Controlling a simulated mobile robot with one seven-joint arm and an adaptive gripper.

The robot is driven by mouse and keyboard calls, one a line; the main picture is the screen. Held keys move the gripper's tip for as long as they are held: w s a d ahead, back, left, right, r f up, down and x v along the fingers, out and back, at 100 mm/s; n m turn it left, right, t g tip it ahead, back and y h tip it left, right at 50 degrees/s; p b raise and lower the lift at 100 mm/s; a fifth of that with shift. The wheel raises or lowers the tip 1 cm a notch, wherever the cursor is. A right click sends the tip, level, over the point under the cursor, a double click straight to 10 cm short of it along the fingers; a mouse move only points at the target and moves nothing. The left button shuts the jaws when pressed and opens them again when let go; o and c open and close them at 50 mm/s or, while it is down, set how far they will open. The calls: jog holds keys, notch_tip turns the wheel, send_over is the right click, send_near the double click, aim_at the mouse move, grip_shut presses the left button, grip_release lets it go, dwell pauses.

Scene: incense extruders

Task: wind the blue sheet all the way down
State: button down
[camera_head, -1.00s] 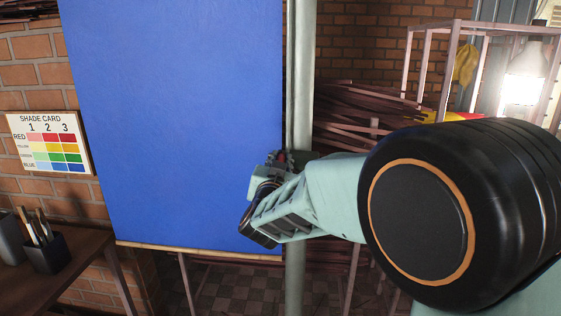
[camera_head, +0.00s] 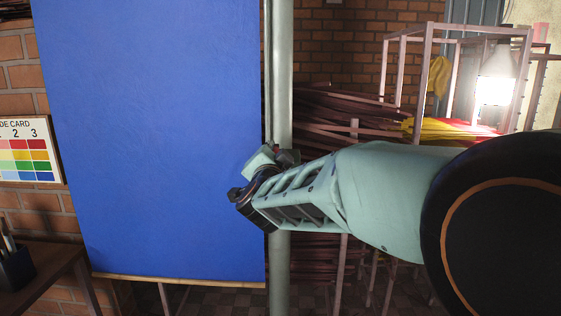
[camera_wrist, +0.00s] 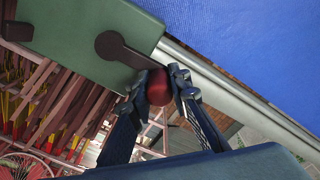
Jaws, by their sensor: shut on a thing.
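The blue sheet (camera_head: 150,140) hangs flat beside a pale upright post (camera_head: 279,80), with a thin wooden bar (camera_head: 180,281) along its bottom edge. It also fills the upper right of the wrist view (camera_wrist: 260,40). A green box (camera_wrist: 70,30) with a dark crank arm (camera_wrist: 125,48) shows in the wrist view. The crank ends in a red knob (camera_wrist: 158,88). My gripper (camera_wrist: 156,92) is shut around this knob, one finger on each side. In the head view my gripper (camera_head: 252,195) is in front of the post and the sheet's right edge, and the knob is hidden.
A shade card (camera_head: 28,150) hangs on the brick wall at left, above a dark table (camera_head: 45,265) with a pen cup (camera_head: 15,268). Behind the post are stacked brown sticks (camera_head: 335,130), a rack frame (camera_head: 420,35) and a bright lamp (camera_head: 495,88).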

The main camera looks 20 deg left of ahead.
jog(key=shift+d+m, duration=0.1)
jog(key=shift+m, duration=0.2)
jog(key=c, duration=1.8)
grip_release()
jog(key=shift+o, duration=0.2)
jog(key=v, duration=0.7)
jog(key=shift+s, duration=0.25)
jog(key=shift+d+f, duration=0.1)
